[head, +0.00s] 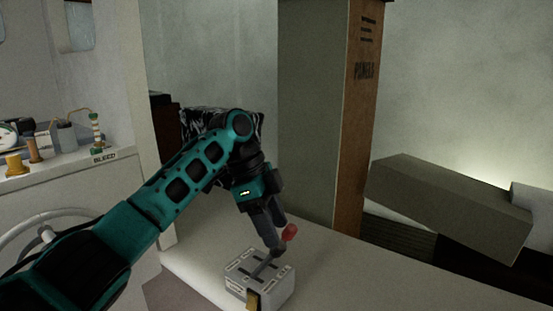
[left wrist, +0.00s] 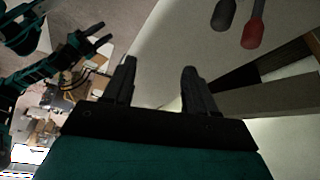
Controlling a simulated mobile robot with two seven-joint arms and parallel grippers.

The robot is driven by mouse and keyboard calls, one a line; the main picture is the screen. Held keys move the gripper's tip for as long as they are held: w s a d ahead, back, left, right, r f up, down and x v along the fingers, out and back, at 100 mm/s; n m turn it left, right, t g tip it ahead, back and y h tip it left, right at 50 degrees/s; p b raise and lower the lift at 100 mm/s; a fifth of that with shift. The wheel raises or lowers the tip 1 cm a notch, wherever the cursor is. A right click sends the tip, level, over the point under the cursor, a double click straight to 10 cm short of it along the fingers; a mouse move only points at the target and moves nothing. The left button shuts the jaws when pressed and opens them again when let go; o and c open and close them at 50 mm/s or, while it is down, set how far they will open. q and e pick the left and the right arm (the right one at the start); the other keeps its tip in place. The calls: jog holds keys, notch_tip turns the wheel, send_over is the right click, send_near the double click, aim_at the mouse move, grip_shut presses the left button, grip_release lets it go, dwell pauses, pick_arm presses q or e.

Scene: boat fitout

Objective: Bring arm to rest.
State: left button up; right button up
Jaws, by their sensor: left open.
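My left gripper (head: 274,222) is in the middle of the head view, pointing down above a grey lever box (head: 245,267). The left wrist view shows its two fingers (left wrist: 159,67) apart with nothing between them. The box has dark slots on top, a lever with a red knob (head: 290,232) and a dark-ended lever. In the left wrist view the red knob (left wrist: 253,35) and dark knob (left wrist: 222,16) lie beyond the fingertips, apart from them. My right gripper (left wrist: 103,33) shows at the upper left of the left wrist view, its fingers apart and empty.
A tall panel box (head: 362,120) stands behind the gripper on the pale counter (head: 340,268). A long grey-brown block (head: 450,205) lies at the right. A shelf at the left holds spools (head: 15,163) and small parts. A pale wheel rim (head: 45,215) is below it.

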pick_arm(q)
jog(key=s+a+f+n+t+h, duration=0.15)
jog(key=f+n, duration=0.25)
jog(key=f, duration=0.5)
jog(key=s+f+n+t, duration=0.2)
jog(key=f+n+t, duration=0.1)
jog(key=f, duration=0.6)
jog(key=s+a+f+n+t+h, duration=0.15)
jog(key=f+n, duration=0.25)
jog(key=f, duration=0.5)
jog(key=s+a+f+n+t+y, duration=0.2)
jog(key=s+a+n+t, duration=0.1)
jog(key=s+a, duration=0.4)
jog(key=s+a+f+n+t+y, duration=0.2)
jog(key=s+a, duration=0.5)
jog(key=s, duration=0.5)
jog(key=shift+s+f+n+t+y, duration=0.4)
jog(key=shift+n+y, duration=0.3)
jog(key=shift+n, duration=0.4)
pick_arm(e)
jog(key=shift+w+r, duration=0.1)
jog(key=shift+w, duration=0.2)
